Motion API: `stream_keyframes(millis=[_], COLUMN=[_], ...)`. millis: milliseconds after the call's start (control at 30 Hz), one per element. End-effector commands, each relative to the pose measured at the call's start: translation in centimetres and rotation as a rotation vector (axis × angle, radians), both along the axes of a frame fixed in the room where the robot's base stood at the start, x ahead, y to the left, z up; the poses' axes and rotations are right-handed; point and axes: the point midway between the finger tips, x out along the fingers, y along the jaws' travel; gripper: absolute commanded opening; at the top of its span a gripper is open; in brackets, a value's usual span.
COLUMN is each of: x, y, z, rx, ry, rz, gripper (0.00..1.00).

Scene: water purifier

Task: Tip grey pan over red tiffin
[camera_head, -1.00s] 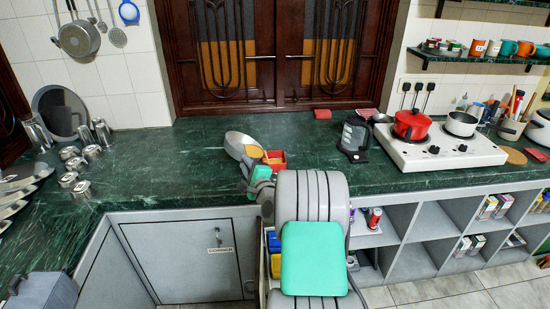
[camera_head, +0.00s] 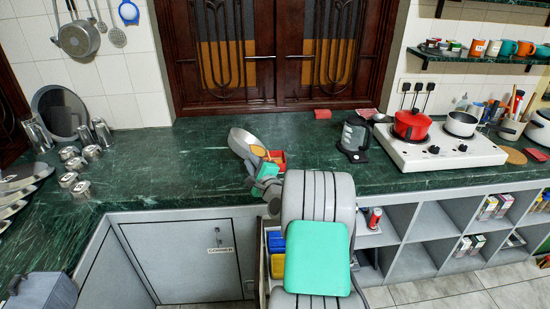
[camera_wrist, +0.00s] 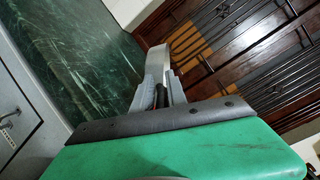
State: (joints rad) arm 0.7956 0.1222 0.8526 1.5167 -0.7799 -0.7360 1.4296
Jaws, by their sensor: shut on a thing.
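The grey pan (camera_head: 240,140) is held over the green counter, tilted steeply on its side, with its bowl to the upper left of my gripper (camera_head: 262,166). My gripper is shut on the pan's handle, mostly hidden by the fingers. In the wrist view, the pan (camera_wrist: 157,62) shows nearly edge-on beyond my gripper (camera_wrist: 161,95). The red tiffin (camera_head: 281,156), a small open box, is just right of the pan, partly hidden by my gripper. An orange-tan patch (camera_head: 258,151) shows at the pan's lower right edge; I cannot tell whether it is food.
Steel cups (camera_head: 74,164) stand at left. The counter between them and the pan is clear.

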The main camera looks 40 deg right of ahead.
Motion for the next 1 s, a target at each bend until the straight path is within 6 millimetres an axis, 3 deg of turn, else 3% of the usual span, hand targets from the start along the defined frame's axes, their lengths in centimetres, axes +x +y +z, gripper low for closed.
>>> stream_keyframes(millis=[1000], x=[-0.5], y=[-1.1], z=[1.1], rx=[0.097], ry=[-0.05], rz=[0.004], gripper=[0.0])
